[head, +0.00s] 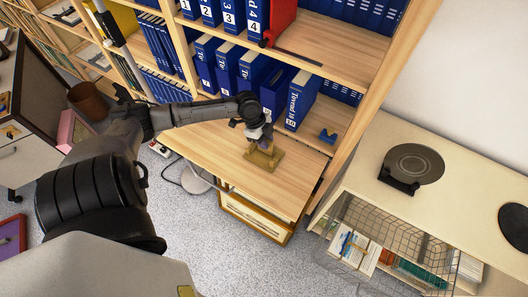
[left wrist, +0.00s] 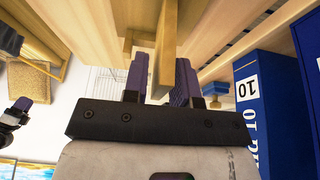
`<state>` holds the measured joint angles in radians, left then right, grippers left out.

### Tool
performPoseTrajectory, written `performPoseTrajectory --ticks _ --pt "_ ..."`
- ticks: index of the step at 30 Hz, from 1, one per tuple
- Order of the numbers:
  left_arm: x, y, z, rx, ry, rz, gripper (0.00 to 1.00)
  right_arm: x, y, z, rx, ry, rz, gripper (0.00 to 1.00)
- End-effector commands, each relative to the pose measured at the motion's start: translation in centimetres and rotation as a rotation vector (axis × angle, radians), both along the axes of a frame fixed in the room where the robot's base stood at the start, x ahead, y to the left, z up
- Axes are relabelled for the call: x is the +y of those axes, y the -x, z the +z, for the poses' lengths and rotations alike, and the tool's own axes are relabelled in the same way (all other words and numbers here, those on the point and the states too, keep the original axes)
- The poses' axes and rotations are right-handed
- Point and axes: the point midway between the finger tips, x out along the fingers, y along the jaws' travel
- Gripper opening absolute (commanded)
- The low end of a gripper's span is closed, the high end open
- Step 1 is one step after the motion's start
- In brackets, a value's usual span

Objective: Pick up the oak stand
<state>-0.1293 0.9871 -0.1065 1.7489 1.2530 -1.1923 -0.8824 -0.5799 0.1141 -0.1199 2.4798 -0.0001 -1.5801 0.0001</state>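The oak stand (head: 263,154) is a small light-brown wooden piece with a flat base and an upright. It stands on the wooden desk-height shelf board (head: 215,140) in front of blue binders. My left gripper (head: 257,132) is above it, at its upright. In the left wrist view, the purple fingers of my left gripper (left wrist: 162,82) are close together on both sides of the stand's wooden upright (left wrist: 167,45) and appear to press on it. The fingertips are partly hidden in the head view.
Blue binders (head: 300,100) stand just behind the oak stand. A small blue object (head: 327,136) lies right of them. A pale cabinet (head: 455,190) at right carries a dark round plate (head: 412,163) on a black stand. A wire basket (head: 385,240) is below.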

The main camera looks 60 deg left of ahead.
Motion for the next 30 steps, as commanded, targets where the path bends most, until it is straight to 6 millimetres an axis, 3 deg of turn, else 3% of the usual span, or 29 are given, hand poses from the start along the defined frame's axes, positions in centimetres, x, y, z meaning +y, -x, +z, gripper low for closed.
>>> performPoseTrajectory --ticks 8,24,30 --pt "0.0 0.0 0.0 0.0 0.0 0.0 0.0 -0.1 0.0 0.0 0.0 0.002 0.002 0.43" --pt "0.0 0.0 0.1 -0.001 0.0 0.0 0.0 -0.3 0.0 0.0 0.0 0.01 0.007 0.43" --pt "0.1 0.0 1.2 -0.001 -0.002 0.001 0.0 -0.2 0.0 0.4 0.0 0.007 0.005 0.43"
